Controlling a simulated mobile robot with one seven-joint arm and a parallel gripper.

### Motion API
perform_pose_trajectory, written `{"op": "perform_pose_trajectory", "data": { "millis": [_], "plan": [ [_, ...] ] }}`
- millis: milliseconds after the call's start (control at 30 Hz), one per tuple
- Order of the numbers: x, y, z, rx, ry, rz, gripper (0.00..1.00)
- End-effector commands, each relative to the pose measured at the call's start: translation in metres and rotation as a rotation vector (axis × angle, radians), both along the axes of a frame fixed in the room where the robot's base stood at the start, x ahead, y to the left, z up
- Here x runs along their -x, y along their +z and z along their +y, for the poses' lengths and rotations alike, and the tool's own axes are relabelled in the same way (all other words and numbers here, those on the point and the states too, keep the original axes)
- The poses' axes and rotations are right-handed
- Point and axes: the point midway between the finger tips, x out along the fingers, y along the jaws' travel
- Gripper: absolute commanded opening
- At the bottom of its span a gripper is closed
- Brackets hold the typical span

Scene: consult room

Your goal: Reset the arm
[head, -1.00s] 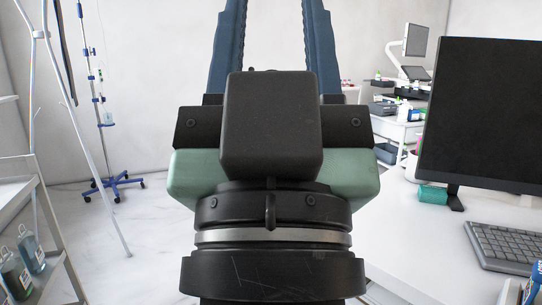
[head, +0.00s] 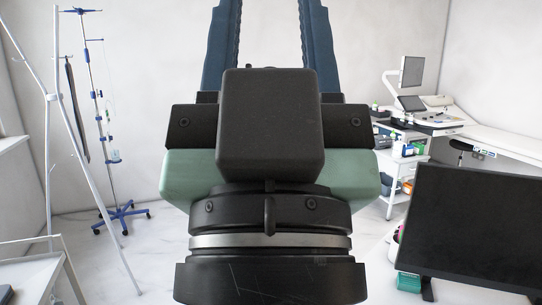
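My gripper (head: 270,15) fills the middle of the head view and points away from me, toward the far wall. Its two blue fingers stand wide apart with only pale wall showing between them, so it is open and empty. The finger ends reach the top edge of the picture, and the very tips are cut off. The dark wrist and green housing are mine and hide the middle of the room.
A black monitor (head: 470,230) stands close at lower right, with a teal cylinder (head: 409,282) beside its stand. A white pole rack (head: 50,150) and a drip stand with blue base (head: 122,215) are at left. An equipment cart (head: 403,150) stands at back right.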

Motion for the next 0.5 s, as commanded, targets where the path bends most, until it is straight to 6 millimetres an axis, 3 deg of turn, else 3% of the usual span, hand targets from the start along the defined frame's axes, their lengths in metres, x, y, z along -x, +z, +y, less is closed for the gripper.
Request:
{"op": "perform_pose_trajectory", "data": {
  "millis": [33,200,500],
  "plan": [
    [0.000,0.031,0.000,0.000,0.000,0.000,0.45],
    [0.000,0.062,0.000,0.000,0.000,0.001,0.45],
    [0.000,0.072,0.000,0.000,0.000,0.001,0.45]
  ]
}}
